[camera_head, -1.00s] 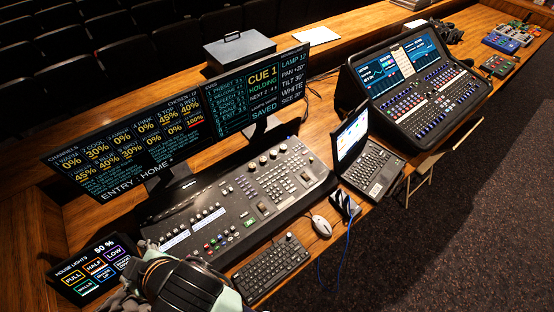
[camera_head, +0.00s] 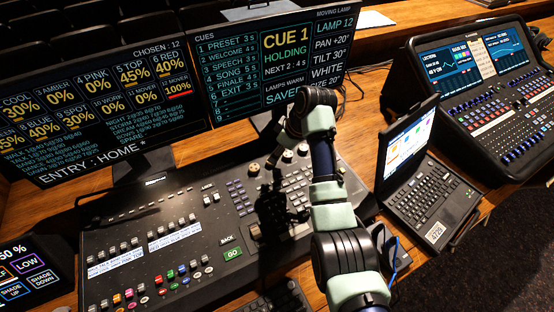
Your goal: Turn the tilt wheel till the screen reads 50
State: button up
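The right screen (camera_head: 282,62) reads TILT 30°, with PAN +20° above it and WHITE below. The lighting desk (camera_head: 150,205) has a row of round wheels along its upper right, one of them a pale-topped wheel (camera_head: 254,168) left of my gripper. Labels are too small to read, so I cannot tell which is the tilt wheel. My gripper (camera_head: 284,138) points down over this row, close above the wheels. My own wrist partly hides it and some wheels. I cannot tell whether its fingers are open or touching a wheel.
An open laptop (camera_head: 418,185) stands close right of my arm. A second mixing console (camera_head: 490,100) is at the far right. The left screen (camera_head: 100,110) reads ENTRY : HOME. A small touch panel (camera_head: 28,275) is at the lower left. The screens stand close behind the wheels.

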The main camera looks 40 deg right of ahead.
jog(key=b+x, duration=0.1)
jog(key=x, duration=0.5)
jog(key=shift+b, duration=0.3)
jog(key=c, duration=1.2)
jog(key=shift+o, duration=0.2)
jog(key=shift+r+m+p, duration=0.2)
jog(key=shift+m+p, duration=0.2)
jog(key=shift+p, duration=0.45)
jog(key=shift+a+r+p, duration=0.1)
jog(key=shift+p, duration=0.45)
jog(key=m+h+p, duration=0.1)
jog(key=m+p, duration=0.1)
jog(key=p, duration=0.1)
jog(key=shift+m+p, duration=0.3)
jog(key=m+h+p, duration=0.1)
jog(key=m+p, duration=0.2)
jog(key=shift+a, duration=0.1)
jog(key=shift+f+m+h+p, duration=0.25)
jog(key=shift+m+h+p, duration=0.3)
jog(key=shift+m, duration=0.15)
